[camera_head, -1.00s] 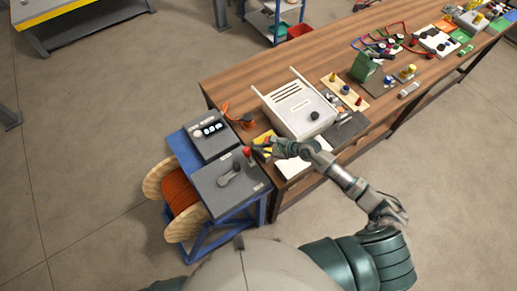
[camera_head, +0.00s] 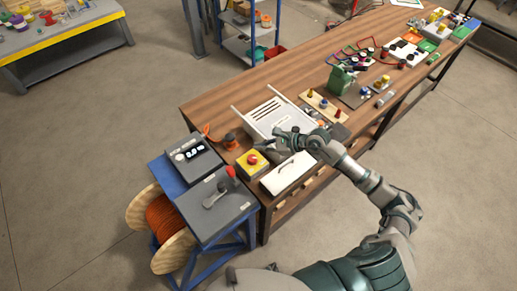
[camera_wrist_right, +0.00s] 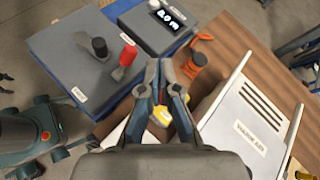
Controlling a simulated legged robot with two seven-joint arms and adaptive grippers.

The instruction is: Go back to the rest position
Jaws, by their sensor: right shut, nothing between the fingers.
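My right gripper (camera_head: 262,147) reaches in from the right over the near left end of the wooden bench. It hovers just above and beside a yellow box with a red button (camera_head: 252,161). In the right wrist view the gripper (camera_wrist_right: 160,68) points forward with its fingers together and nothing held. The yellow box (camera_wrist_right: 160,117) shows partly behind the fingers there. My left gripper is not in view.
A blue cart (camera_head: 168,174) carries a grey box with a red-knobbed lever (camera_head: 220,195) and a digital display unit (camera_head: 192,156). An orange cable reel (camera_head: 162,225) hangs at its side. A white panel (camera_head: 277,117) lies on the wooden bench (camera_head: 222,98). The floor at left is clear.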

